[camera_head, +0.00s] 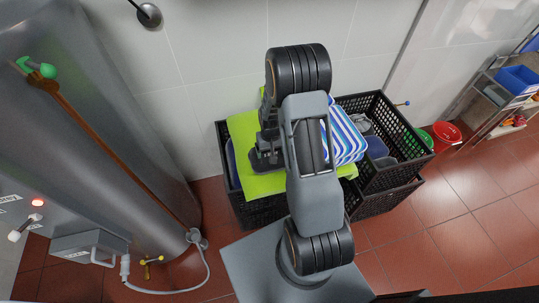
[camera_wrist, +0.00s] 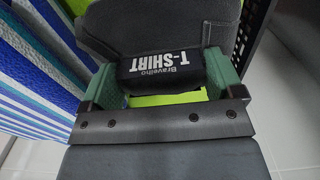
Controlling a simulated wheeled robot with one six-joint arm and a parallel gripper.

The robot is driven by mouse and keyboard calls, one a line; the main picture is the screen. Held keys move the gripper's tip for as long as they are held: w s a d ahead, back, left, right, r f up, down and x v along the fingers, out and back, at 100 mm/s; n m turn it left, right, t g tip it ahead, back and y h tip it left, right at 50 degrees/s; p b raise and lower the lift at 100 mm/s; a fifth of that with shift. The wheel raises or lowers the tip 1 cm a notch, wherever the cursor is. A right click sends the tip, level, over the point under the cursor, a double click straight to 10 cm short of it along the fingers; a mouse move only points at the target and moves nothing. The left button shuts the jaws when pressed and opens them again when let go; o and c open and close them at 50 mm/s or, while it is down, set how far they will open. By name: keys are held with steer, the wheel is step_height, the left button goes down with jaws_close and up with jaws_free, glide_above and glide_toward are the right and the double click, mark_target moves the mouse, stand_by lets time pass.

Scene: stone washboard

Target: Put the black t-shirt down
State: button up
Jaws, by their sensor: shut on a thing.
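The black t-shirt (camera_wrist: 160,72) shows in the wrist view as a dark bundle with white "T-SHIRT" lettering. It sits between the two green-padded fingers of my gripper (camera_wrist: 163,88), which is shut on it. A dark grey stitched surface lies just beyond it; I cannot tell whether this is part of the same shirt. In the head view my gripper (camera_head: 264,158) is over a lime-green cloth (camera_head: 262,186) on the left black crate. My arm hides much of the grip there, and contact with the cloth beneath is unclear.
A blue-and-white striped cloth (camera_head: 344,139) lies right of the green one. The right black crate (camera_head: 405,172) holds several items. A tiled wall stands close behind. A large grey tank (camera_head: 95,130) is at left, and a red bucket (camera_head: 446,133) at right.

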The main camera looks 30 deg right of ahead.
steer(key=shift+f, duration=1.65)
steer(key=shift+f, duration=0.15)
steer(key=o, duration=0.8)
steer(key=shift+a, duration=0.1)
